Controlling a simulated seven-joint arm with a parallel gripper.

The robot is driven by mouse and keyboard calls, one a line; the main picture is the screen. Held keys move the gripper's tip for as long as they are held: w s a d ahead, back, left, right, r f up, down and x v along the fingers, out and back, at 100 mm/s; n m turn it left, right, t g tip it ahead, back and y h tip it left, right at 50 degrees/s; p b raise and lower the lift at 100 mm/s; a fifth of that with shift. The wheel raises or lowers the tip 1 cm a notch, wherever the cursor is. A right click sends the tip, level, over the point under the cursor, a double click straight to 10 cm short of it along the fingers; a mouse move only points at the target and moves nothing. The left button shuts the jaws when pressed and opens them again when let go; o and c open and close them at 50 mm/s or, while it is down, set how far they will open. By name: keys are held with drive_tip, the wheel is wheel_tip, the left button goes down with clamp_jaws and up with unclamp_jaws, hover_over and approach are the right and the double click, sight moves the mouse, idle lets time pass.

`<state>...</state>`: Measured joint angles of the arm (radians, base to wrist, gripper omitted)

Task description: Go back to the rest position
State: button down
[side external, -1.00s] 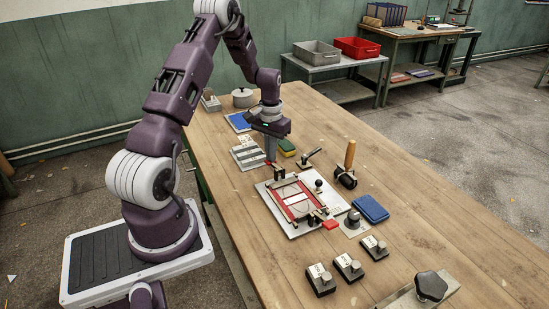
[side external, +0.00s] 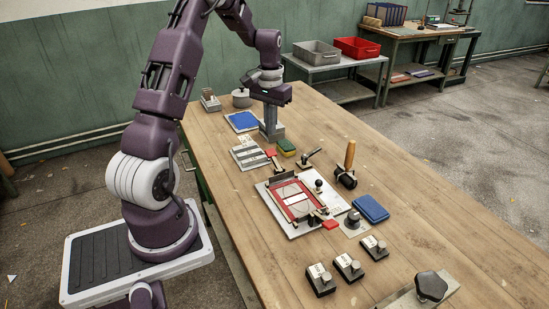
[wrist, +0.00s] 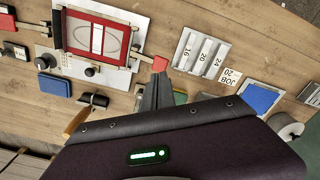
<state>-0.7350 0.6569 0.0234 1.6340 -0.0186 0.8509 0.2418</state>
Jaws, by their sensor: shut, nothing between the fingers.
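My gripper (side external: 271,125) hangs over the far half of the wooden table, fingers pointing down, shut and empty. It is beyond the flat fixture with the red frame (side external: 292,197) and right of the grey numbered tray (side external: 252,155). In the wrist view my shut fingers (wrist: 157,90) show as a dark grey wedge beside a small red tab (wrist: 160,63). The red frame shows there at upper left (wrist: 97,38), and the numbered tray (wrist: 200,53) to the right of the fingers. The exact height of the fingertips above the table is hard to tell.
A wooden-handled roller (side external: 347,170), a blue box (side external: 371,208) and small grey blocks (side external: 348,267) stand further forward. The table's right side is mostly bare.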

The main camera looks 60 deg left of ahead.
drive_tip(key=s+d+r+m+t+y, duration=0.1)
drive_tip(key=s+d+r+m, duration=0.15)
drive_tip(key=d+r, duration=0.65)
drive_tip(key=s+d+r+m+t, duration=0.1)
drive_tip(key=s+d+r+t, duration=0.15)
drive_tip(key=d+r, duration=0.65)
drive_tip(key=s+d+f+m+t+h, duration=0.1)
drive_tip(key=s+d+m+t, duration=0.1)
drive_tip(key=s+d, duration=1)
drive_tip(key=s, duration=0.3)
drive_tip(key=shift+d+f, duration=0.25)
